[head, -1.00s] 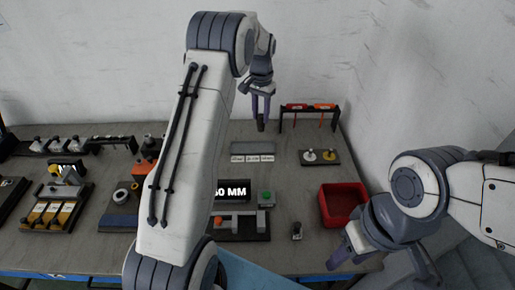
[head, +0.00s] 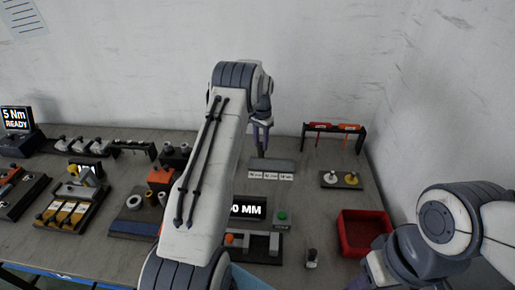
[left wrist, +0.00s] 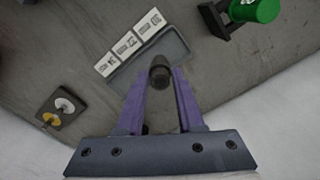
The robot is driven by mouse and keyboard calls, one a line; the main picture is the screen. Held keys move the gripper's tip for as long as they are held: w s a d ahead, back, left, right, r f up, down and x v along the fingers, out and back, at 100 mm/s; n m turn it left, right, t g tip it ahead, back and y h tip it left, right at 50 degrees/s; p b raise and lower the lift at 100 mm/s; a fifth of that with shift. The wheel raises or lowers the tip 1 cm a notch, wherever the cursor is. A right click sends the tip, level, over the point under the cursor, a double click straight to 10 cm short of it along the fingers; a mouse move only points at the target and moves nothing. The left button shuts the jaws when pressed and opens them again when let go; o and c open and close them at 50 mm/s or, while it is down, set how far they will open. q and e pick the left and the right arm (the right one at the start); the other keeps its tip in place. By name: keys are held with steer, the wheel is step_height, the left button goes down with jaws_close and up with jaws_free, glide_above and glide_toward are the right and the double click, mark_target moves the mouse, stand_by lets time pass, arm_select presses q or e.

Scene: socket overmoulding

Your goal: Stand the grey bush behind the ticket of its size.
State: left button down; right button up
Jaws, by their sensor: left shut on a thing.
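My left gripper (head: 262,150) is above the back of the bench, behind the row of three white tickets (head: 270,176). In the left wrist view its purple fingers (left wrist: 160,92) are shut on the dark grey bush (left wrist: 160,74), whose round end with a hole shows. The bush overlaps the grey tray (left wrist: 172,50) behind the tickets (left wrist: 126,44) in that view; I cannot tell whether it touches. The tray shows in the head view too (head: 284,164). The ticket print is too small to read. My right gripper is at the lower right edge, its fingers mostly out of frame.
A gauge with a partly hidden "0 MM" screen (head: 247,208) and green button (head: 282,216) stands in front of the tickets. A red bin (head: 346,236) and a plate with white and yellow knobs (head: 339,179) are to the right. A tool rack (head: 334,127) stands behind.

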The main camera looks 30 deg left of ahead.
arm_select(q)
steer(key=f, duration=0.1)
steer(key=a+f+p, duration=0.1)
steer(key=f, duration=0.2)
steer(key=shift+a+p, duration=0.4)
steer(key=shift+f, duration=0.5)
steer(key=shift+f, duration=0.1)
steer(key=c, duration=0.5)
jaws_free()
